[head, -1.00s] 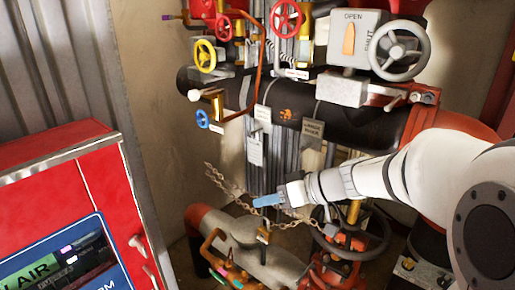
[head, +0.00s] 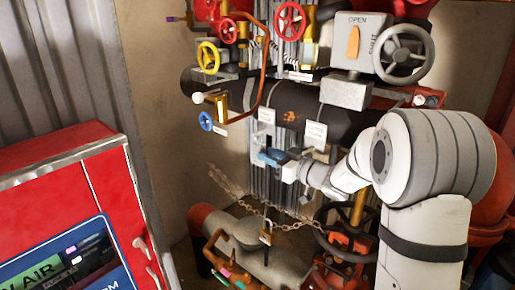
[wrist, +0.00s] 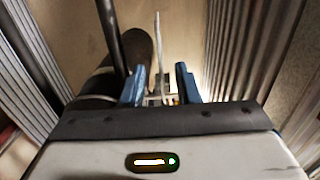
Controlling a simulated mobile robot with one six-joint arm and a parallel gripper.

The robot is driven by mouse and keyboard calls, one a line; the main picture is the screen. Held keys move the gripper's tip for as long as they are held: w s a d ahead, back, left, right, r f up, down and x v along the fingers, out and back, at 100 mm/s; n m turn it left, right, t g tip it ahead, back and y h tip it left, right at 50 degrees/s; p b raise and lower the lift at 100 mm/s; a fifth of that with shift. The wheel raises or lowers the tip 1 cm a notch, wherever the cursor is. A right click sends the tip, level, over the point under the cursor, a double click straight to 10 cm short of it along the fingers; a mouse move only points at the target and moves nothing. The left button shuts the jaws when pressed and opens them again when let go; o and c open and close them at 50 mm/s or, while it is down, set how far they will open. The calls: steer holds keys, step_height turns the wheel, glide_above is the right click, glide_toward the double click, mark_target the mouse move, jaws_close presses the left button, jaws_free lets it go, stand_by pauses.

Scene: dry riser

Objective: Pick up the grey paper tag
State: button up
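A pale grey tag (head: 259,163) hangs below the black pipe in the head view, partly hidden behind my gripper (head: 271,157). My gripper's blue fingers are at its right side, overlapping it in the picture. In the wrist view, my gripper (wrist: 160,85) is open, with a gap between its two blue fingers. A thin pale upright strip (wrist: 158,50), seen edge-on, lines up with that gap; it looks like a tag's edge. I cannot tell whether it is between the fingertips or beyond them. Nothing is visibly gripped.
Two other pale tags hang on the black pipe (head: 345,124): one at left (head: 266,115), one at right (head: 316,133). A chain with a padlock (head: 266,236) hangs below. Valve handwheels (head: 403,53) crowd above. A red cabinet (head: 85,190) stands at left.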

mark_target(258, 149)
steer(key=p+x, duration=0.1)
steer(key=x, duration=0.2)
steer(key=shift+w+a, duration=0.1)
steer(key=shift+f, duration=0.1)
steer(key=shift+c, duration=0.2)
jaws_close()
